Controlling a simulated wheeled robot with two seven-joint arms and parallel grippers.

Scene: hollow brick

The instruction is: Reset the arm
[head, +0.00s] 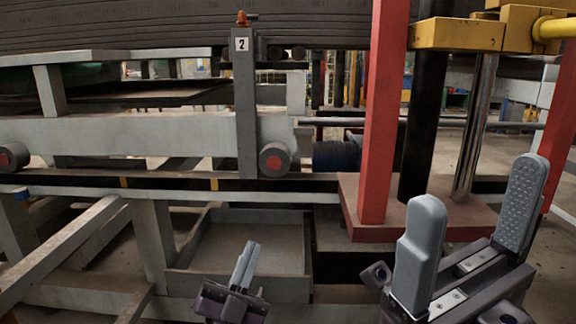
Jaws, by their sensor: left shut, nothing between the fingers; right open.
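My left gripper (244,266) is at the lower middle of the head view, in front of the grey tray-like box. Its two thin grey fingers are together with nothing between them. My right gripper (468,225) is larger and nearer at the lower right, in front of the red post's base. Its two padded fingers stand wide apart and nothing is between them. Both grippers point upward in the picture. Most of both arms is outside the view.
A grey conveyor frame (120,135) spans the left and middle, with an upright marked "2" (244,110). A grey box (240,250) sits low behind my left gripper.

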